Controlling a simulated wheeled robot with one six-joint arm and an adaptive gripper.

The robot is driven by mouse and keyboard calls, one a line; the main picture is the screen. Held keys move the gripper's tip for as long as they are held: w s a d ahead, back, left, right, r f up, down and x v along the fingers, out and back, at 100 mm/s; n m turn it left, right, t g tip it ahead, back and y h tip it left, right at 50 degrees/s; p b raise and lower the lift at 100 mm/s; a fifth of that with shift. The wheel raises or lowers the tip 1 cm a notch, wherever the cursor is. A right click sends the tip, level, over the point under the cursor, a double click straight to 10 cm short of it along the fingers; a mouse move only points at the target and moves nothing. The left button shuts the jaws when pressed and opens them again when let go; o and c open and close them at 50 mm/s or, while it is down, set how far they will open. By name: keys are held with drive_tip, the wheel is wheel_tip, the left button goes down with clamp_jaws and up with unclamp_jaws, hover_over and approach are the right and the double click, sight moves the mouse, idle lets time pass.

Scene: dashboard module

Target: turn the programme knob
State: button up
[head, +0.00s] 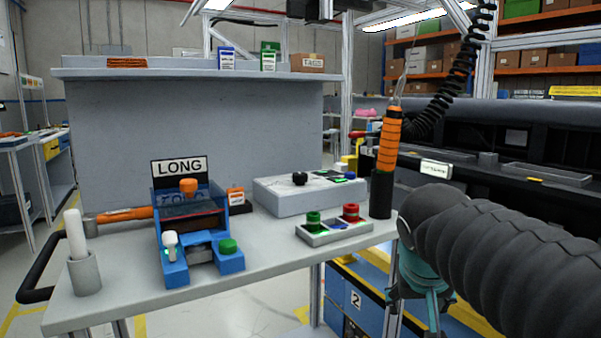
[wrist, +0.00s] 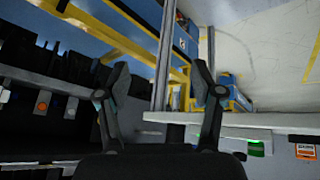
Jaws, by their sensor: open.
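A grey control box (head: 285,204) stands on the workbench. A black knob (head: 299,179) sits on its sloped top, left of some small green and blue parts; I take it to be the programme knob. My gripper (head: 416,318) is at the lower right of the head view, pointing down, to the right of the bench and well apart from the box. In the wrist view my gripper (wrist: 160,78) has its two fingers spread with nothing between them. The knob does not show in the wrist view.
A tray (head: 334,236) with green and red buttons stands before the box. An orange-handled tool (head: 388,140) rises from a black holder at the bench's right end. A blue fixture (head: 205,240) with a LONG sign stands left. Blue and yellow racking (head: 362,285) is below.

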drive_tip(key=w+a+r+h, duration=0.1)
drive_tip(key=w+a+r, duration=0.2)
drive_tip(key=w, duration=0.3)
drive_tip(key=w+a+r+m+t+h, duration=0.1)
drive_tip(key=w+a+r, duration=0.3)
drive_tip(key=w, duration=0.3)
drive_tip(key=w+a+r+m+t, duration=0.1)
drive_tip(key=w+a+r, duration=0.3)
drive_tip(key=w, duration=0.3)
drive_tip(key=shift+w+h, duration=0.1)
drive_tip(key=shift+h, duration=0.3)
drive_tip(key=w+a+r+m+t, duration=0.1)
drive_tip(key=w+a+r, duration=0.1)
drive_tip(key=w+a, duration=0.3)
drive_tip(key=m+t+h, duration=0.2)
approach(299, 174)
drive_tip(key=x, duration=0.3)
drive_tip(key=shift+s+d+f, duration=0.1)
drive_tip(key=shift+s, duration=0.05)
drive_tip(key=shift+m, duration=0.3)
drive_tip(key=p+x, duration=0.1)
drive_tip(key=x, duration=0.6)
drive_tip(key=shift+w, duration=0.35)
drive_tip(key=shift+t, duration=0.3)
drive_tip(key=c, duration=1.2)
